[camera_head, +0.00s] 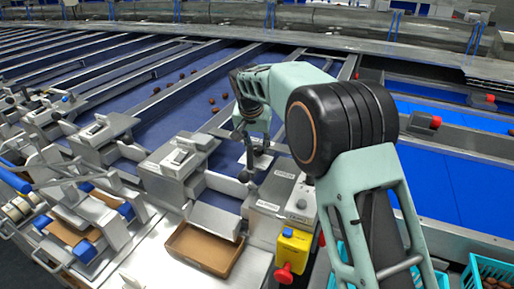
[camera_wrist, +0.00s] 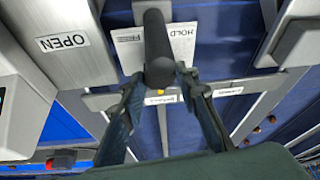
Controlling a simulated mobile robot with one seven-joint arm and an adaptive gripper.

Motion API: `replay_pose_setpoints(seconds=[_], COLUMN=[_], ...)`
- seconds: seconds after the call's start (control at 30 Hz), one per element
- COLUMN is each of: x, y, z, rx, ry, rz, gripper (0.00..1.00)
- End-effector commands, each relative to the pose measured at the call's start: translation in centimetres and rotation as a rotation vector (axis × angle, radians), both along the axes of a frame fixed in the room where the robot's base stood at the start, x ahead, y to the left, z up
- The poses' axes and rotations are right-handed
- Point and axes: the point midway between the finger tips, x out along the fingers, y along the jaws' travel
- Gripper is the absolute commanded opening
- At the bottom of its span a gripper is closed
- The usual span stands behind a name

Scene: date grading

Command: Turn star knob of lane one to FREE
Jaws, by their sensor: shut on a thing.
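My gripper (camera_head: 250,150) reaches down over the sorting lanes, at a white label plate (camera_head: 264,161). In the wrist view my gripper (camera_wrist: 160,80) has its two fingers on either side of a dark, rounded handle and is shut on it. This handle (camera_wrist: 157,45) seems to be the star knob; its star shape does not show from here. Behind it the label (camera_wrist: 184,44) reads HOLD at the right; the start of a word, apparently FREE, shows at the left, partly covered by the handle. I cannot tell which way the knob points.
A plate marked OPEN (camera_wrist: 62,41) is on the metal housing at the left. A yellow box with a red button (camera_head: 292,249) and a brown tray (camera_head: 203,250) stand in front. Blue lanes with several dates (camera_head: 212,101) lie behind. Turquoise crates (camera_head: 490,265) are at the lower right.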

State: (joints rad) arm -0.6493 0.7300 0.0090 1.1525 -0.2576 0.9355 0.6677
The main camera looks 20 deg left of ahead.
Motion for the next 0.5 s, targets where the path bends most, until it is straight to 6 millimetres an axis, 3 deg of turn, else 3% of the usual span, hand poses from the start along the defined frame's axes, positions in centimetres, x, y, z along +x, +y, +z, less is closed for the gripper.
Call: replay_pose_setpoints(seconds=[0.5], x=[0.14], y=[-0.29], z=[0.09], rx=[0.001], ry=[-0.001], rz=[0.365], gripper=[0.04])
